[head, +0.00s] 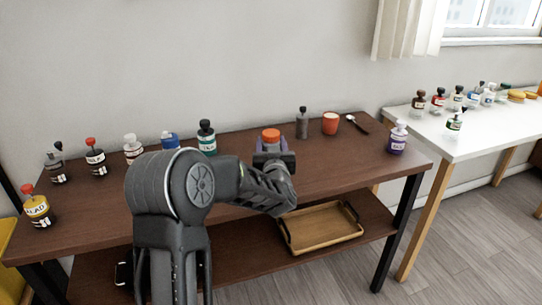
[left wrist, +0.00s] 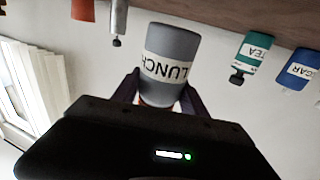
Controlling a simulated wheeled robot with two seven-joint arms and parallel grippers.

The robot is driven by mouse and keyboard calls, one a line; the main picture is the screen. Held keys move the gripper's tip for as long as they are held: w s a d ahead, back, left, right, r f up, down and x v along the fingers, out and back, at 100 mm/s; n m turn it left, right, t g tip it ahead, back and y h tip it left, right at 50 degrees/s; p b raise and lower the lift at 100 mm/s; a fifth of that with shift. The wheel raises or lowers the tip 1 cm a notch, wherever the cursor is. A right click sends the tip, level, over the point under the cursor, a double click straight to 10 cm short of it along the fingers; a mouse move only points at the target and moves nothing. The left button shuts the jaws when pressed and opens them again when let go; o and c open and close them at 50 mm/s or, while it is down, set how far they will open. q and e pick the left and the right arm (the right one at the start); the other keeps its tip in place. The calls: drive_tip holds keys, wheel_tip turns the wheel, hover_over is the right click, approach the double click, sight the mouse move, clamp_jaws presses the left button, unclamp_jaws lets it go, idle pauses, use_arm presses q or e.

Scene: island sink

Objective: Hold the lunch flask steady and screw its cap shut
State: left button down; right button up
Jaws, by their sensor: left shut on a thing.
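The lunch flask (left wrist: 172,62) is grey with a white LUNCH label and shows upside down in the left wrist view. Its orange cap (head: 271,134) sits on top in the head view; how tightly it is screwed I cannot tell. My left gripper (head: 272,146) is shut on the flask, with one dark finger on each side near its cap end. The flask is upright over the brown table, and my wrist hides its lower part in the head view. My right gripper is not in view.
Behind the flask stand a grey bottle (head: 302,123) and an orange cup (head: 331,123). A purple bottle (head: 397,138) is at the right end. Several bottles, including a green TEA one (head: 207,139), line the left. A wooden tray (head: 322,227) lies on the lower shelf.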

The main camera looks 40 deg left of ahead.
use_arm(q)
drive_tip(key=shift+f, duration=1.85)
drive_tip(key=shift+f+b, duration=0.15)
drive_tip(key=shift+b, duration=0.2)
drive_tip(key=c, duration=0.6)
unclamp_jaws()
